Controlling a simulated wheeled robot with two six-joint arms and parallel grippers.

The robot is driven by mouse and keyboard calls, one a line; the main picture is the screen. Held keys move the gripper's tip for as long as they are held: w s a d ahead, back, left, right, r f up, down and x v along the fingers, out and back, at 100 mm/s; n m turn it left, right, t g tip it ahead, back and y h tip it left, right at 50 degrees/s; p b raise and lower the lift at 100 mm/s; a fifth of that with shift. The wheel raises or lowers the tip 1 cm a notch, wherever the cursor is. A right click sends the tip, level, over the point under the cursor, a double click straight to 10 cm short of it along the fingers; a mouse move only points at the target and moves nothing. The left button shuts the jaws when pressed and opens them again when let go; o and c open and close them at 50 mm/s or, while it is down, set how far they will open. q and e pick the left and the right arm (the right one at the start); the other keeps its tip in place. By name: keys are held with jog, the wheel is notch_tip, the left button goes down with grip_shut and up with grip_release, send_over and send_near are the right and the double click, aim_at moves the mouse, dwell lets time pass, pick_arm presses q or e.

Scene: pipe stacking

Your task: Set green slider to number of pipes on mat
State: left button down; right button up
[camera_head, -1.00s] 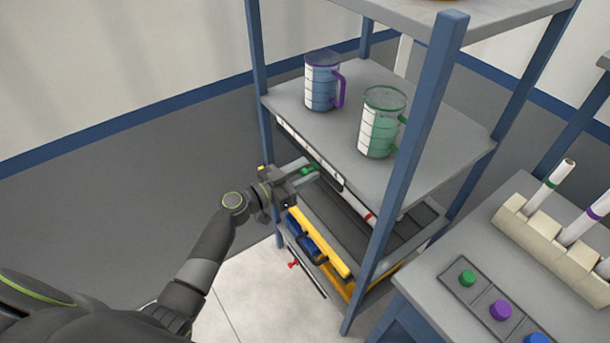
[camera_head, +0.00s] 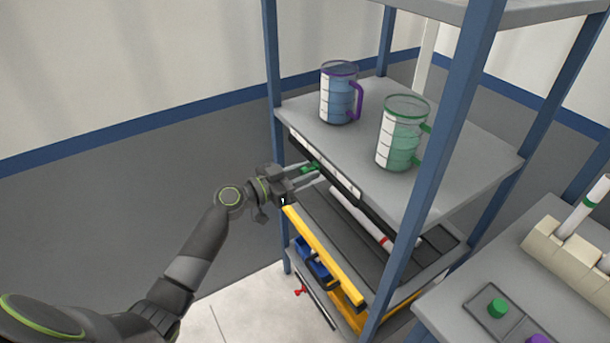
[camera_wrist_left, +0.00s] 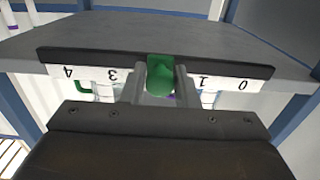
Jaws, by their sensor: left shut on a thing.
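The green slider (camera_head: 310,168) is on the numbered rail (camera_head: 345,186) along the front edge of the upper shelf. My left gripper (camera_head: 314,172) is shut on it; in the left wrist view my fingers (camera_wrist_left: 160,88) stand on both sides of the green slider (camera_wrist_left: 160,72). There the scale (camera_wrist_left: 112,75) appears upside down, with 4 and 3 left of the slider and 1 and 0 right. The number between is hidden. A white pipe with a red band (camera_head: 362,222) lies on the dark mat (camera_head: 325,215) below, partly hidden by the shelf and post. My right gripper is out of view.
A blue jug (camera_head: 338,98) and a green jug (camera_head: 400,140) stand on the upper shelf. A blue post (camera_head: 425,190) rises at the front right. A yellow-edged shelf (camera_head: 322,256) lies below the gripper. A bench with a pipe rack (camera_head: 560,250) and coloured knobs is at right.

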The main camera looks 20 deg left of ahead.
pick_arm(q)
jog(key=c, duration=1.2)
grip_release()
jog(key=shift+b+v, duration=3.55)
jog(key=shift+v, duration=5.2)
